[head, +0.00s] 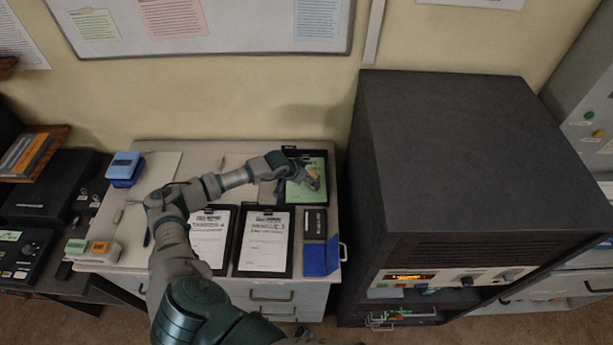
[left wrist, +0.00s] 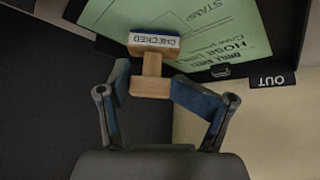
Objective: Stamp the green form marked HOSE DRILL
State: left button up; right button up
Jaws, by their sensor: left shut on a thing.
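The green form (head: 297,191) lies in a black tray (head: 291,152) at the back right of the desk. In the left wrist view the form (left wrist: 225,35) shows printed words, among them HOSE DRILL and STAMP, and the tray carries an OUT label (left wrist: 272,81). My left gripper (head: 312,174) is over the form. Its fingers (left wrist: 150,88) are shut on the wooden handle of a stamp (left wrist: 153,62) whose label reads CHECKED. I cannot tell whether the stamp touches the paper. Part of the form is hidden by the gripper and stamp. My right gripper is not in view.
Two black clipboards with white forms (head: 265,237) lie at the desk's front. A blue open pad lid (head: 321,257) and dark pad (head: 315,223) lie right of them. A holder with green and orange items (head: 92,249) is front left. A tall dark cabinet (head: 455,150) stands close right.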

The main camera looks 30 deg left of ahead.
aim_at(306, 186)
pick_arm(q)
jog(key=shift+r+p, duration=0.3)
jog(key=shift+r, duration=0.65)
jog(key=shift+a+r+p, duration=0.15)
jog(key=shift+r+p, duration=0.1)
jog(key=shift+r, duration=0.3)
jog(key=shift+a+r+p, duration=0.15)
jog(key=shift+r+p, duration=0.05)
jog(key=shift+r, duration=0.35)
notch_tip(306, 186, up, 2)
jog(key=shift+d+r+p, duration=0.15)
jog(key=shift+r+p, duration=0.05)
jog(key=shift+p, duration=0.15)
jog(key=shift+f, duration=0.1)
